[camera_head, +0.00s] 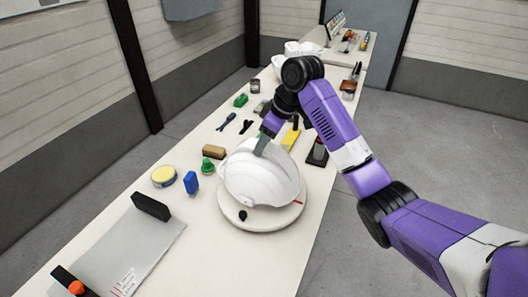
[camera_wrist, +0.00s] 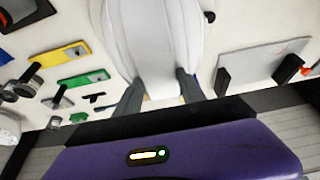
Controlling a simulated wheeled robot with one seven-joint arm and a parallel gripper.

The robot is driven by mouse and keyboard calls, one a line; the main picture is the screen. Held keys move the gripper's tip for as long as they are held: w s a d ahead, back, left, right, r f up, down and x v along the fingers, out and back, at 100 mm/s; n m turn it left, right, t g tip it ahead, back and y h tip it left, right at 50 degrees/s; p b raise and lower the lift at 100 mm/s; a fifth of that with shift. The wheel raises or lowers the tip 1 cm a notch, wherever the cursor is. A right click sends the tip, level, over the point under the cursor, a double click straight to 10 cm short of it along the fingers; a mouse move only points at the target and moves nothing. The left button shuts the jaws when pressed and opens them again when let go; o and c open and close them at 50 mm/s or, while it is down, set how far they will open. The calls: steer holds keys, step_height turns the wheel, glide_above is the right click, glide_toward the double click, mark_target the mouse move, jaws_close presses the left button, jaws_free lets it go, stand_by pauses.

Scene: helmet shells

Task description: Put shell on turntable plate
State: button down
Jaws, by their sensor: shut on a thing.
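The white helmet shell (camera_head: 258,178) is at the round turntable plate (camera_head: 262,220), covering most of it. The plate's pale rim shows below and to the right of the shell. Whether the shell rests fully on the plate or hangs just above it, I cannot tell. My gripper (camera_head: 262,146) reaches down onto the shell's far upper edge and is shut on it. In the wrist view the shell (camera_wrist: 155,35) fills the top middle, with the two grey fingers (camera_wrist: 158,90) at its near edge. The fingertips are partly hidden by the shell.
A grey board (camera_head: 130,250) lies at the near left. More white shells (camera_head: 300,48) stand at the far end. The bench's right edge is close to the plate.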

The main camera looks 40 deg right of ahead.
steer(key=shift+f, duration=2.1)
steer(key=c, duration=0.7)
jaws_free()
steer(key=v, duration=1.2)
